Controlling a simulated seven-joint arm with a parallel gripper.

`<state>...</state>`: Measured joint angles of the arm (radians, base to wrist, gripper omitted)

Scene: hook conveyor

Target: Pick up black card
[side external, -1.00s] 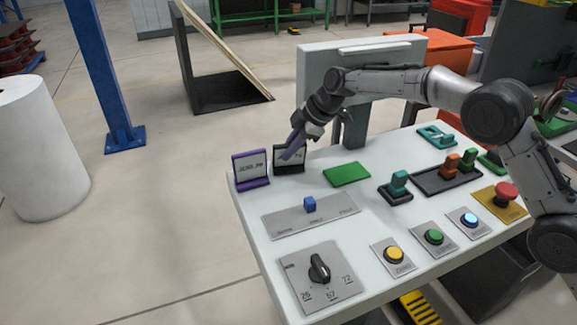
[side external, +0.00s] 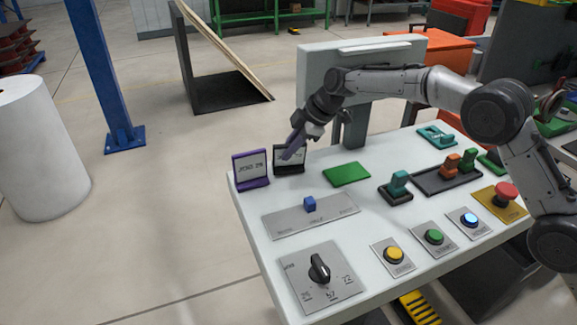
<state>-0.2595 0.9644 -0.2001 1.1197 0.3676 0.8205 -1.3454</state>
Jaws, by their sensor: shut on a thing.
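The black card (side external: 280,167), a dark-framed card with a pale face, stands upright at the far left edge of the white table. My gripper (side external: 289,152) reaches down to it from the upper right, its fingers at the card's top right part and hiding some of its face. The fingers are shut on the card. Whether its base touches the table is hard to tell.
A purple-framed card (side external: 250,169) stands close to the left. A green pad (side external: 347,173) lies to the right. A slider panel (side external: 312,214) with a blue knob is in front.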

